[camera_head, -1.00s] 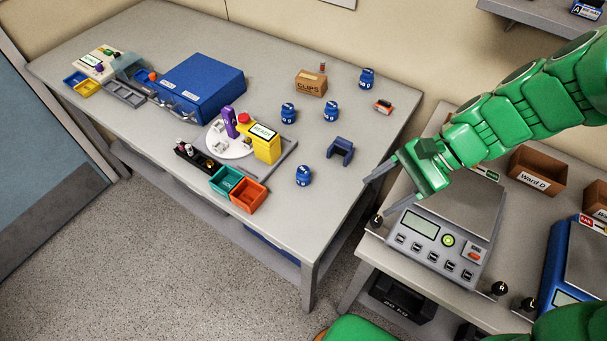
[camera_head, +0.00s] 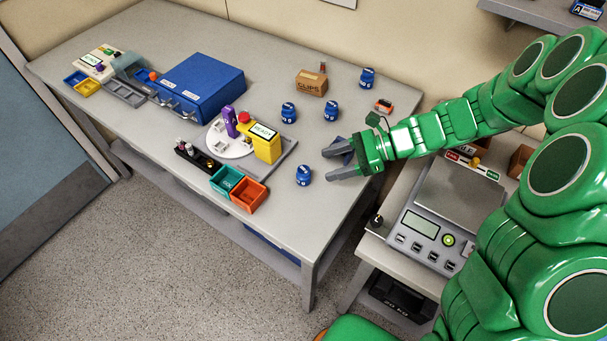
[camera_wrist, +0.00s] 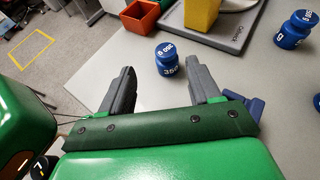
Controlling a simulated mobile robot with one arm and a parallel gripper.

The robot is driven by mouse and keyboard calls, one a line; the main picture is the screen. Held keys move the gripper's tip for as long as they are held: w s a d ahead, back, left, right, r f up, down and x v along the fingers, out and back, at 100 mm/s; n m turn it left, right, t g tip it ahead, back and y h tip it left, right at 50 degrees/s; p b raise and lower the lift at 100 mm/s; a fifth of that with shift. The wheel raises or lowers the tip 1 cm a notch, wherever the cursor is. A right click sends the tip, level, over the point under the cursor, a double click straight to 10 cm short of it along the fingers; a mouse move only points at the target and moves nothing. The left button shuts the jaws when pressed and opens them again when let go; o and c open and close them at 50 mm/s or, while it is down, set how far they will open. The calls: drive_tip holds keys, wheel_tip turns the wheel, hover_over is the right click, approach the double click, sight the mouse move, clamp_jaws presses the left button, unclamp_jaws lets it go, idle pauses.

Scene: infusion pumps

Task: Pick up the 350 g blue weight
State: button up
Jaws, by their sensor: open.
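The blue weight (camera_wrist: 167,58) marked 350 stands upright on the grey table in the wrist view. In the head view it is the nearest blue weight (camera_head: 304,175), near the table's front right. My gripper (camera_head: 328,164) is open and empty, to the right of the weight, with its fingers pointing left towards it. In the wrist view my gripper (camera_wrist: 160,68) has one finger on each side of the line to the weight, which appears just ahead of the fingertips. I see no contact.
A blue holder (camera_head: 340,146) is partly hidden behind my gripper. Other blue weights (camera_head: 331,111) stand further back. An orange bin (camera_head: 249,194) and a yellow READY device (camera_head: 267,145) are to the left. A scale (camera_head: 458,195) stands on the right-hand table.

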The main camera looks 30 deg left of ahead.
sight(307, 170)
drive_tip(key=shift+w+a+f, duration=0.15)
drive_tip(key=shift+a+f, duration=0.3)
drive_tip(key=shift+a, duration=0.1)
drive_tip(key=shift+x, duration=3.7)
drive_tip(key=shift+c, duration=0.3)
clamp_jaws()
